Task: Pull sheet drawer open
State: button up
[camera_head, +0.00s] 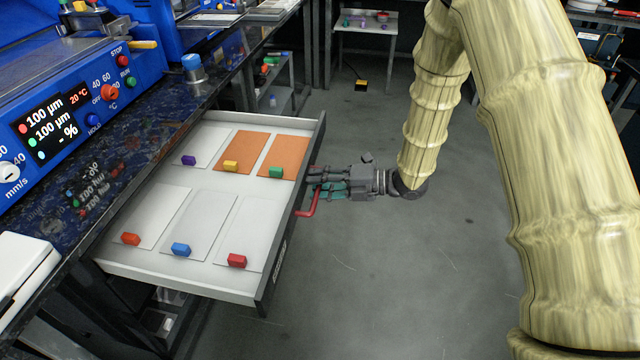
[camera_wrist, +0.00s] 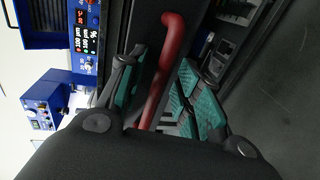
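The sheet drawer (camera_head: 215,272) stands pulled well out from under the dark bench in the head view, with its white tray showing. Its red handle (camera_head: 308,203) is on the drawer front and also shows in the wrist view (camera_wrist: 168,62). My gripper (camera_head: 325,187) is at the handle, coming from the right. In the wrist view my gripper (camera_wrist: 165,90) has its teal-padded fingers apart, one on each side of the handle, with gaps visible. Part of the handle is hidden behind the fingers in the head view.
Grey sheets (camera_head: 204,226) and orange sheets (camera_head: 243,150) lie in the drawer, with small coloured blocks on them. A blue machine (camera_head: 70,75) stands on the dark bench (camera_head: 130,165) at left. The grey floor (camera_head: 400,280) right of the drawer is clear.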

jog(key=v, duration=1.2)
jog(key=shift+s+f, duration=0.1)
jog(key=s+f+m+t+h, duration=0.2)
jog(key=s+f+m+h, duration=0.15)
jog(key=f+m, duration=0.65)
jog(key=s+f+m+t+h, duration=0.1)
jog(key=s+f+m+h, duration=0.3)
jog(key=f+m, duration=0.55)
jog(key=s+d+f+m+g+h, duration=0.2)
jog(key=s+f+m+h, duration=0.15)
jog(key=s+f, duration=0.45)
jog(key=s+d+f+m+g+h, duration=0.25)
jog(key=s+f+m, duration=0.25)
jog(key=s, duration=0.5)
jog(key=s+d+m+g+h, duration=0.25)
jog(key=s+m, duration=0.35)
jog(key=s, duration=0.5)
notch_tip(320, 180, up, 21)
jog(key=y+p, duration=0.1)
jog(key=p, duration=2.1)
jog(key=shift+a+n, duration=0.3)
jog(key=shift+a, duration=0.05)
